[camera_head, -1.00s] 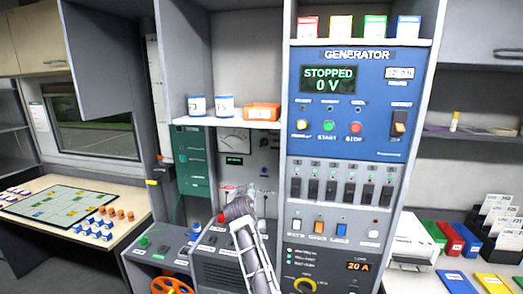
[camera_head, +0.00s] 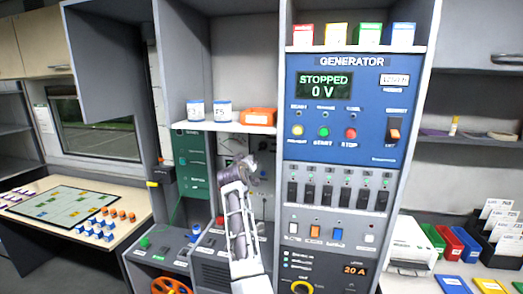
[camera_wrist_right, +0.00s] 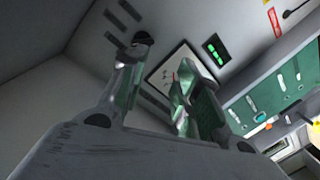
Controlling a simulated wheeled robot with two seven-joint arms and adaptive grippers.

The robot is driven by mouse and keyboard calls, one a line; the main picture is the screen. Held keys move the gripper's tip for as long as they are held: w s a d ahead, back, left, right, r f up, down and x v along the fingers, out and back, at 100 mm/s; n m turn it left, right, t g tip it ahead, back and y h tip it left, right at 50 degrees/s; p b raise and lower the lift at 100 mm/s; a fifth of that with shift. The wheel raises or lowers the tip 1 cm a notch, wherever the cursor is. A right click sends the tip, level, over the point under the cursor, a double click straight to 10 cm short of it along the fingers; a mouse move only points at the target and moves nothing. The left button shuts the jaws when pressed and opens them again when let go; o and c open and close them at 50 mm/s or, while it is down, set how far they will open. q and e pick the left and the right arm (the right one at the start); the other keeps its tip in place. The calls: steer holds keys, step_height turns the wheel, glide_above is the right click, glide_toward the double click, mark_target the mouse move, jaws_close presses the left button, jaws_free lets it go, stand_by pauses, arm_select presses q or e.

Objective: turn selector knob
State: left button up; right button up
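The grey panel left of the generator cabinet holds a gauge (camera_wrist_right: 172,74), a lit green display (camera_wrist_right: 215,50) and small knobs; a dark knob (camera_head: 264,144) shows near its upper right. I cannot tell which control is the selector knob. My right gripper (camera_head: 245,170) is raised in front of this panel and hides much of it. In the right wrist view the fingers of my right gripper (camera_wrist_right: 160,70) are spread with the gauge behind them. A dark round shape is at the left fingertip; I cannot tell if it is a knob. My left gripper is not in view.
A shelf (camera_head: 225,127) with two jars and an orange box overhangs the grey panel. A sloped console (camera_head: 165,250) with an orange wheel stands below.

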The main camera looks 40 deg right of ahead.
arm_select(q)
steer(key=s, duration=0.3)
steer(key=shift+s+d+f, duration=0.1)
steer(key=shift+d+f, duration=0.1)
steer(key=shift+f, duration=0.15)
arm_select(e)
steer(key=n, duration=0.7)
steer(key=d+n+h, duration=0.1)
steer(key=n, duration=1.3)
steer(key=shift+s+d+r+h, duration=0.1)
steer(key=shift+d+h, duration=0.3)
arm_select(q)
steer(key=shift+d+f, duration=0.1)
